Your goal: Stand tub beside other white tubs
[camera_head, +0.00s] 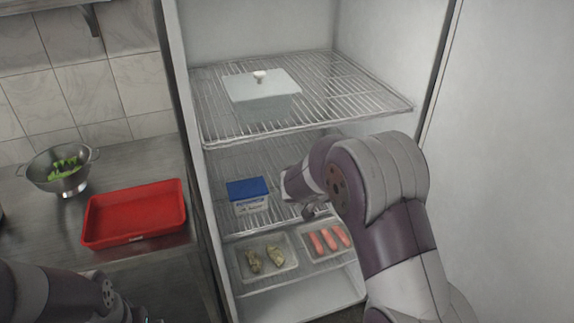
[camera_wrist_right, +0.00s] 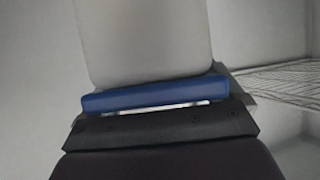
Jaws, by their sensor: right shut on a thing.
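In the right wrist view a pale, whitish tub (camera_wrist_right: 142,45) with a blue lid (camera_wrist_right: 155,98) fills the middle, its lid against my right gripper (camera_wrist_right: 160,125), which is shut on it. In the head view my right arm reaches into the open fridge, and its wrist hides the fingertips. A white tub with a blue lid (camera_head: 248,206) shows upright on the middle shelf (camera_head: 225,160), just left of my wrist. I cannot tell whether it is the held one. My left arm shows at the lower left, with its fingertips out of view.
A pale lidded box with a knob (camera_head: 262,95) stands on the upper wire shelf (camera_head: 350,100). Below, trays hold greyish pieces (camera_head: 264,258) and orange-pink pieces (camera_head: 328,240). A red tray (camera_head: 135,213) and a colander (camera_head: 60,170) stand on the counter, left.

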